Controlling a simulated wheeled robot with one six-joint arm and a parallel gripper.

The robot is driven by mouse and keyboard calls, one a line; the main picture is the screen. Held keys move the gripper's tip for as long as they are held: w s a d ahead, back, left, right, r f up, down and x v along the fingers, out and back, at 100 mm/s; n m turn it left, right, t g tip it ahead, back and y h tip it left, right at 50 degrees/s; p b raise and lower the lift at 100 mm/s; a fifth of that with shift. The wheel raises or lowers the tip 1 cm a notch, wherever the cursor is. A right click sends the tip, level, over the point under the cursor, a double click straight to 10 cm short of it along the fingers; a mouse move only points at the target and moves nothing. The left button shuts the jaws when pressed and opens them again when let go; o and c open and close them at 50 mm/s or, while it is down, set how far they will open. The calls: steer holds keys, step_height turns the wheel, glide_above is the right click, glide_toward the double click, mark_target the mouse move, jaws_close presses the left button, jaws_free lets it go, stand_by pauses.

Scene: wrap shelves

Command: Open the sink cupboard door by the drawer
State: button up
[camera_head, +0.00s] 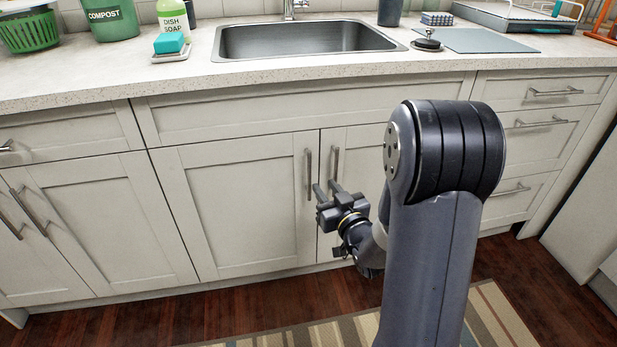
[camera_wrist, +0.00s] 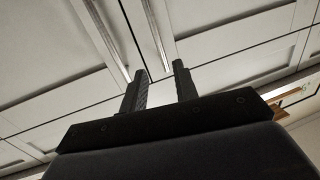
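The sink cupboard has two pale shaker doors under the sink. The right door (camera_head: 368,148), beside the drawer stack, is closed and partly hidden by my arm. Its vertical bar handle (camera_head: 335,162) is near its left edge and also shows in the wrist view (camera_wrist: 157,38). The left door (camera_head: 235,205) is closed, with its own bar handle (camera_head: 308,172). My gripper (camera_head: 326,188) is open and empty, close in front of the doors at the lower handle ends. In the wrist view, the right handle's end appears between the fingertips (camera_wrist: 157,80); contact cannot be told.
The drawer stack (camera_head: 545,133) stands right of the sink cupboard, all shut. The countertop (camera_head: 120,72) holds the sink (camera_head: 305,40), dish soap (camera_head: 173,20) and a compost bin (camera_head: 110,18). A striped rug (camera_head: 500,315) lies on the wood floor in front.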

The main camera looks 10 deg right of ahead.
mark_target(310, 167)
steer(key=w, duration=0.3)
steer(key=w+a+b, duration=0.1)
steer(key=w, duration=0.3)
steer(key=w+a, duration=0.1)
steer(key=w, duration=0.2)
steer(key=shift+w+b, duration=0.25)
steer(key=shift+b, duration=0.05)
steer(key=shift+c, duration=0.6)
jaws_close()
